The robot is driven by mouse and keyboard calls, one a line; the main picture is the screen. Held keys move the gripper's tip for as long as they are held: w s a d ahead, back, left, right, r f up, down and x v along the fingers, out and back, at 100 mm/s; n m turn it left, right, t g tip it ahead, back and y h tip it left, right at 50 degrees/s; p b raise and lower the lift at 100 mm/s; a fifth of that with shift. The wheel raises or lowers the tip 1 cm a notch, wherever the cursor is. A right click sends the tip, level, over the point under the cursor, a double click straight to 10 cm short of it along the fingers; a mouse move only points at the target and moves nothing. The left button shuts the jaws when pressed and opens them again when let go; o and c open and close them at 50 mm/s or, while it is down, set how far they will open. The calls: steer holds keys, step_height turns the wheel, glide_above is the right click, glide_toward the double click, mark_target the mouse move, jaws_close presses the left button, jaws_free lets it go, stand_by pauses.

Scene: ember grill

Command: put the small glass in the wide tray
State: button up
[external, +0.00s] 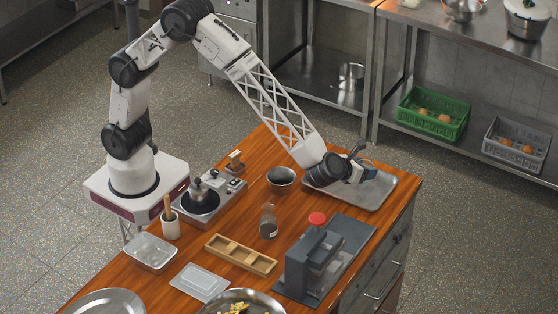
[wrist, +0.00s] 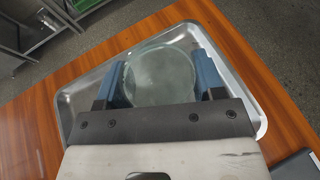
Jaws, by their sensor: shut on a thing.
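The small glass (wrist: 160,76) is a round, clear, greenish vessel in the wrist view, seen from above between my fingers. My gripper (wrist: 155,82) is shut on it, with one blue finger at each side. The wide tray (wrist: 243,83) is a shallow silver metal tray beneath the glass and gripper. In the external view my gripper (external: 360,164) is over the wide tray (external: 384,194) at the back right of the table. The glass is hard to make out there, and I cannot tell whether its base touches the tray.
A glass bottle (external: 268,222) and a dark machine with a red knob (external: 317,219) are nearer the front. A wooden divided box (external: 241,254) lies front left. The tray's visible floor looks clear.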

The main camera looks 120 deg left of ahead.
steer(key=shift+f, duration=1.2)
steer(key=shift+f, duration=0.1)
steer(key=o, duration=1)
steer(key=v, duration=1.2)
